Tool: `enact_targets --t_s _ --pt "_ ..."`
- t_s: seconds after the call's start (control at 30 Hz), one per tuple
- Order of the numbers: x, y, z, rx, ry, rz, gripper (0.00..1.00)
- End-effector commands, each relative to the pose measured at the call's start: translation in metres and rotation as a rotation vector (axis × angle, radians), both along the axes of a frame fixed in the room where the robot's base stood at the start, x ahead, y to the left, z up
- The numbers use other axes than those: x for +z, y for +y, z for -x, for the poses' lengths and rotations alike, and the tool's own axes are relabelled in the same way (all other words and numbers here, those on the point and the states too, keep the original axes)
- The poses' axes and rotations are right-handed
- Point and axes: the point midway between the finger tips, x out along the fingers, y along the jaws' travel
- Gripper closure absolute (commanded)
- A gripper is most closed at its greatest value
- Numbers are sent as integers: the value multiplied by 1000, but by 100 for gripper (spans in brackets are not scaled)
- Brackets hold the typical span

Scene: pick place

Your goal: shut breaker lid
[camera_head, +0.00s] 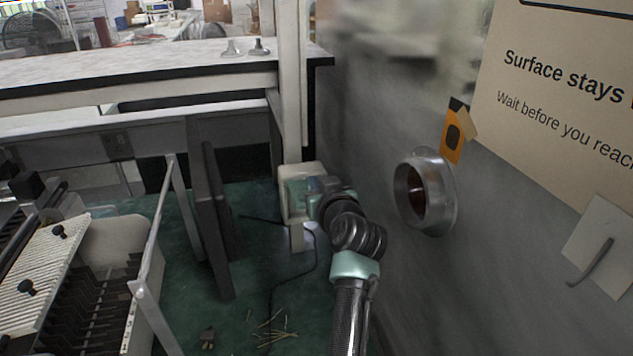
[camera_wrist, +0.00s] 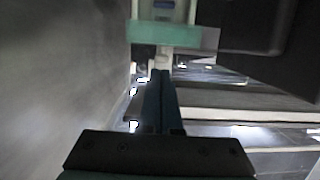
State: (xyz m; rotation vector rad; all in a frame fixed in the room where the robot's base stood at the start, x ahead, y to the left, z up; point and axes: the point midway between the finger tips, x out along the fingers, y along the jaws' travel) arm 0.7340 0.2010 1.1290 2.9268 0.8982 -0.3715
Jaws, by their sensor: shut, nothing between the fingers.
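A pale cream box (camera_head: 290,175), which looks like the breaker box, is fixed at the foot of a white post in the head view. In the wrist view a cream part (camera_wrist: 165,10) with a teal band (camera_wrist: 165,34) stands straight ahead; this may be the same box. I cannot clearly tell which part is its lid or how far it is open. My gripper (camera_wrist: 160,76) is shut and empty, its dark fingers pointing at the teal band. Contact cannot be judged. In the head view my wrist hides part of the box.
A grey wall with a round metal port (camera_head: 428,192) runs close along the right of my arm. A dark upright panel (camera_head: 213,220) stands left of the box. A slatted rack (camera_head: 95,280) is at the lower left. Thin sticks (camera_head: 272,332) lie on the green floor.

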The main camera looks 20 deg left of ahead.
Motion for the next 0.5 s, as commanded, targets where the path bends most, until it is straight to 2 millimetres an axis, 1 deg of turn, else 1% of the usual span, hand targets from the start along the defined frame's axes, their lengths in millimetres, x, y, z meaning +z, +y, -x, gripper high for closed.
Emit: enact_targets --t_s 0.37,0.5 --pt "-1 0 0 0 -2 -1 100" --pt "-5 0 1 1 -10 -7 100"
